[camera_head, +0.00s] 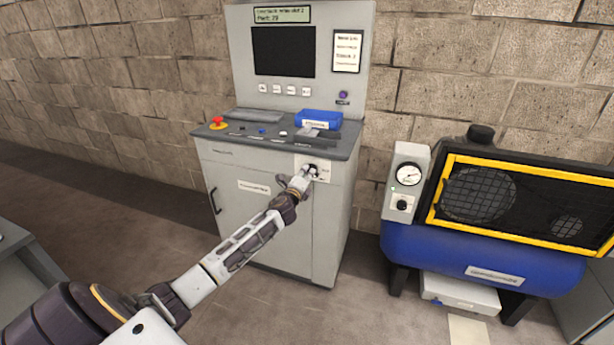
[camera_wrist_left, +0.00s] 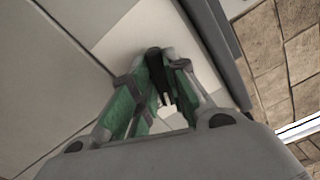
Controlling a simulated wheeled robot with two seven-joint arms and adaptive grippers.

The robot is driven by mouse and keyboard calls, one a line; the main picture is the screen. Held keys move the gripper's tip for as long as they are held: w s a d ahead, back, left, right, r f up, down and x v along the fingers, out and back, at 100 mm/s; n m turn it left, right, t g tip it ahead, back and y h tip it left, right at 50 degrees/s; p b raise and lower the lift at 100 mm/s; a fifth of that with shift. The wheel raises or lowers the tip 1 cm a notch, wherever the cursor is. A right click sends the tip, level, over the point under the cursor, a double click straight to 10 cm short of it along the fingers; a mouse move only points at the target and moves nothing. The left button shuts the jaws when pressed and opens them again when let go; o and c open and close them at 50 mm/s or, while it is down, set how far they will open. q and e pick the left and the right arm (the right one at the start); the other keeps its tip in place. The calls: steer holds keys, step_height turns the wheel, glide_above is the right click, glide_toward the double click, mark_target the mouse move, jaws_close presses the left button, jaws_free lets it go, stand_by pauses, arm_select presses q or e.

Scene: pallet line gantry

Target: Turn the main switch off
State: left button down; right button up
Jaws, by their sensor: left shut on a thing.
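The main switch sits on a white plate (camera_head: 323,170) at the upper right of the grey control cabinet's front. My left gripper (camera_head: 308,174) is at this plate and covers most of the switch. In the left wrist view, my left gripper (camera_wrist_left: 165,95) is shut on the black switch handle (camera_wrist_left: 156,64), whose upper part shows between the fingers. The switch's exact angle is hard to read, and the plate's lettering is too small to read. My right gripper is in neither view.
The control cabinet (camera_head: 250,220) has a desk with a red emergency button (camera_head: 218,120), a blue tray (camera_head: 318,118) and a dark screen (camera_head: 283,50). A blue compressor (camera_head: 430,254) with a yellow-framed guard stands to the right. Floor in front of the cabinet is clear.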

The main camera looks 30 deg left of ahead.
arm_select(q)
steer(key=n, duration=0.3)
steer(key=shift+f, duration=0.1)
steer(key=shift+a+n, duration=0.1)
steer(key=shift+n, duration=0.4)
steer(key=c, duration=1.4)
jaws_free()
steer(key=shift+s, duration=0.2)
steer(key=shift+v, duration=5.85)
